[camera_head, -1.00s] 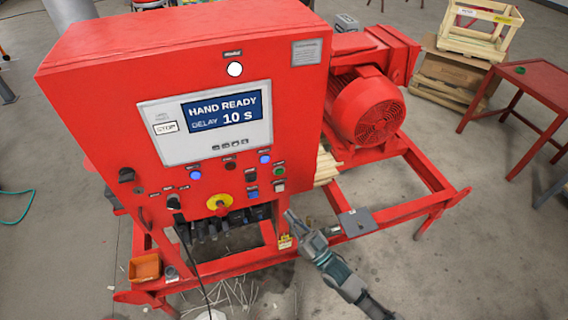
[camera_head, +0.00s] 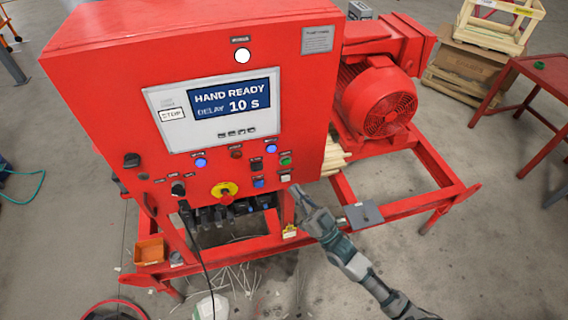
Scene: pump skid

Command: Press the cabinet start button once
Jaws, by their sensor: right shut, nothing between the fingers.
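The red control cabinet (camera_head: 90,110) fills the left and middle of the view. Its screen (camera_head: 232,103) reads "HAND READY, DELAY 10 s". A green button (camera_head: 285,161) sits at the lower right of its front, with a white button (camera_head: 285,178) below it. Their labels are too small to read, so I cannot confirm which is the start button. My right gripper (camera_head: 294,191) is shut and empty, its tip just below the white button; I cannot tell whether it touches the panel. My left gripper is not in view.
A yellow-ringed red emergency stop (camera_head: 225,192), blue buttons and black knobs share the panel. Cables hang beneath it. A red motor (camera_head: 380,100) stands on the skid frame to the right. An orange bin (camera_head: 149,252) sits low at the left. Open floor lies at the front right.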

